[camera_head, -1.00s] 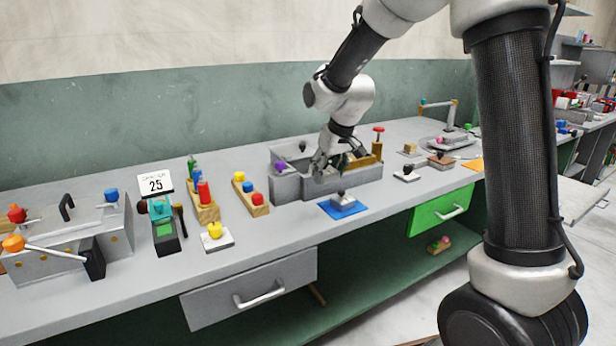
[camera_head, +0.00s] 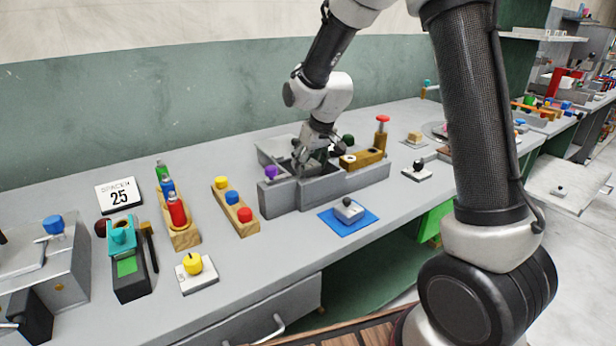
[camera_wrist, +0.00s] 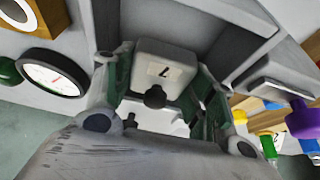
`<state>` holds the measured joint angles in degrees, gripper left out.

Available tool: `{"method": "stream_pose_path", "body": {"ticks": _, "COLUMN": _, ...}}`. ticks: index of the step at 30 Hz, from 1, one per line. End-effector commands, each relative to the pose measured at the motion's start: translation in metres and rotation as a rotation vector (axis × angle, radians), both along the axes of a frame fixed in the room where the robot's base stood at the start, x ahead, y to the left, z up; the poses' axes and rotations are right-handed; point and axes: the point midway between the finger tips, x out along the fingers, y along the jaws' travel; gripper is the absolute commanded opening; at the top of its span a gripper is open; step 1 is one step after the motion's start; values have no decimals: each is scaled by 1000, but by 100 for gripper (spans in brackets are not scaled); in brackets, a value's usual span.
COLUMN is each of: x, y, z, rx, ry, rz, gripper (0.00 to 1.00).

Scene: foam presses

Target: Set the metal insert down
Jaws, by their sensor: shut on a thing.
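My gripper (camera_head: 313,160) reaches down into the grey open-topped box (camera_head: 322,192) on the workbench. In the wrist view my gripper (camera_wrist: 160,100) is shut on the metal insert (camera_wrist: 168,65), a pale grey block with a small label and a black knob. The insert sits between the two green-lined fingers. In the head view the fingers and the box wall hide most of it. I cannot tell whether the insert touches the box floor.
A similar knobbed block (camera_head: 349,210) stands on a blue mat (camera_head: 338,226) in front of the box. A purple knob (camera_head: 270,172) and a wooden block with a red-topped post (camera_head: 382,132) flank the box. Wooden holders (camera_head: 236,208) stand left.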

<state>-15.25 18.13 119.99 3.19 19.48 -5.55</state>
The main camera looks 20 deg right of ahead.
Motion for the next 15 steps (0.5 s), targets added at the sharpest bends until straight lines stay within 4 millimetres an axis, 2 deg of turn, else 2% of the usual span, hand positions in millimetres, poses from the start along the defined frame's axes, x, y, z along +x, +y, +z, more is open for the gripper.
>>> {"method": "stream_pose_path", "body": {"ticks": 5, "x": 1, "y": 0, "z": -15, "rx": 0, "ry": -1, "rz": 1, "gripper": 22}}
{"method": "stream_pose_path", "body": {"ticks": 10, "x": 0, "y": 0, "z": -40, "rx": 0, "ry": 1, "rz": -1, "gripper": 22}}
{"method": "stream_pose_path", "body": {"ticks": 15, "x": 1, "y": 0, "z": -45, "rx": 1, "ry": -3, "rz": 0, "gripper": 22}}
